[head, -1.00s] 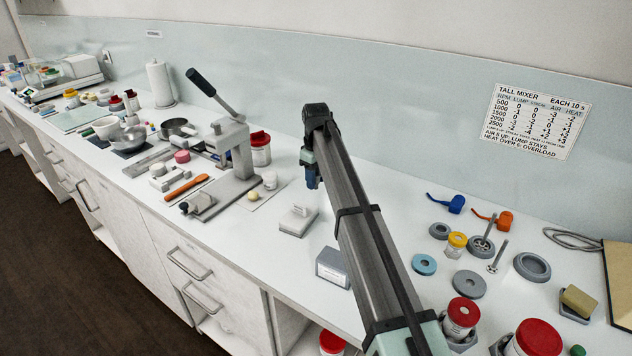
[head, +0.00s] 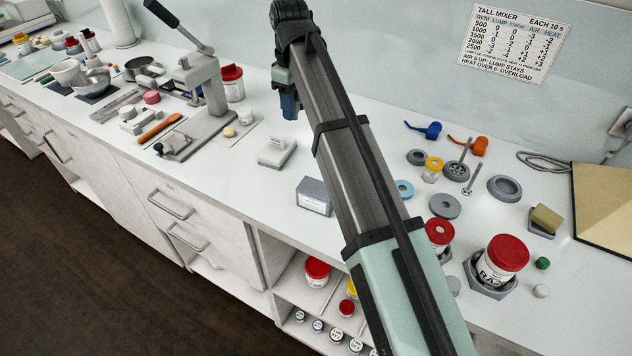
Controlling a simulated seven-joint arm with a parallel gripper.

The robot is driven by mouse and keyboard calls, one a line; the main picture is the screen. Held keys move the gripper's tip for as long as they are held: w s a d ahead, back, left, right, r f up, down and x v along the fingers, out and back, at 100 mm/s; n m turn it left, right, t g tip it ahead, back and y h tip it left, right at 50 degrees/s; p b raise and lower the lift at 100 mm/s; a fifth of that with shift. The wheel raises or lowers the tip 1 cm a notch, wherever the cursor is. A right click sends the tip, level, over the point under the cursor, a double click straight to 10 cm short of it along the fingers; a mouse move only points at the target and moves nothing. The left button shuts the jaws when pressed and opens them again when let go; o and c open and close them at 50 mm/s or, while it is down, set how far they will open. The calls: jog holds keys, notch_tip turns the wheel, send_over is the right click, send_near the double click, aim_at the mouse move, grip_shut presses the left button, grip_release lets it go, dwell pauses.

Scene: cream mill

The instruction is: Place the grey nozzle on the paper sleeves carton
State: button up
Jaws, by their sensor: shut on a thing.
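My gripper (head: 290,108) is at the far end of my arm, over the bench behind the pale flat block. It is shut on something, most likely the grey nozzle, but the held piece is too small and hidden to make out. A small grey box with a white printed label (head: 313,203) stands near the bench's front edge, left of my arm. It looks like the paper sleeves carton, though its print is too small to read. Its grey top looks bare. My gripper is apart from it, farther back and to the left.
A pale flat block (head: 277,151) lies between my gripper and the front edge. A lever press (head: 205,90) stands to the left. Right of my arm are grey discs (head: 445,206), a grey ring (head: 504,188) and a large red-lidded jar (head: 500,262).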

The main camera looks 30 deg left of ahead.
send_over(306, 183)
jog(key=shift+a+f, duration=0.1)
jog(key=shift+f, duration=3.5)
jog(key=shift+f, duration=0.1)
jog(key=o, duration=1)
jog(key=shift+o, duration=0.2)
notch_tip(306, 183, up, 8)
jog(key=shift+f, duration=0.1)
